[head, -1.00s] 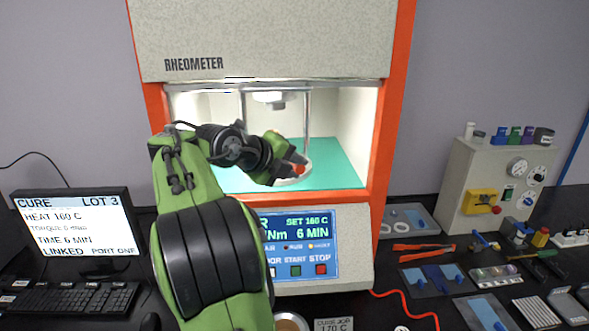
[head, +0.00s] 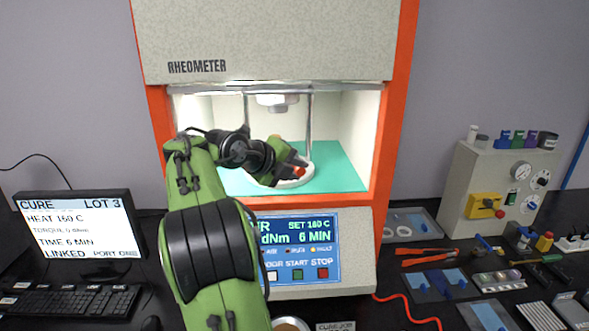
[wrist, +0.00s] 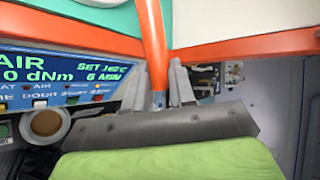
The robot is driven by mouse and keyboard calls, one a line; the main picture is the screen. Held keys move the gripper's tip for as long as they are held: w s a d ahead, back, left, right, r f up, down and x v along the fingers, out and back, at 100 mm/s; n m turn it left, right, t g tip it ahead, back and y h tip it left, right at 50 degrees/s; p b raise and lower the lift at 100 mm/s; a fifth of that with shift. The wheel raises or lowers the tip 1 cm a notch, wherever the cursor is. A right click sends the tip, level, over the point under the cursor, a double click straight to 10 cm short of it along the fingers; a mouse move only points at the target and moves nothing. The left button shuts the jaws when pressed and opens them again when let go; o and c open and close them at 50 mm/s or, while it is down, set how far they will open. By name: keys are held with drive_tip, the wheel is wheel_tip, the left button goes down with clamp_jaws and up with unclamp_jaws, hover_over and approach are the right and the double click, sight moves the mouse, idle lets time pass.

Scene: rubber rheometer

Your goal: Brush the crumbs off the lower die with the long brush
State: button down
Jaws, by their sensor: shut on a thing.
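My gripper (head: 293,170) is inside the open chamber of the rheometer (head: 266,50), over the white round lower die (head: 300,182). It hides much of the die. In the wrist view my gripper (wrist: 167,85) is shut on the orange handle (wrist: 152,40) of the long brush, which runs up out of the picture. A small red-orange part of the brush (head: 299,172) shows at the jaws in the head view. The bristles are hidden. I cannot make out any crumbs at this size.
The chamber has a teal floor (head: 345,175), two vertical rods and an upper die (head: 278,101) above my gripper. The orange front frame (head: 383,150) borders the opening. A control panel (head: 300,246) lies below. Tools and trays fill the bench at right; a monitor (head: 82,225) stands left.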

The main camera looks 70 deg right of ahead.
drive_tip(key=shift+f+b, duration=0.35)
drive_tip(key=shift+b, duration=0.05)
idle(0.4)
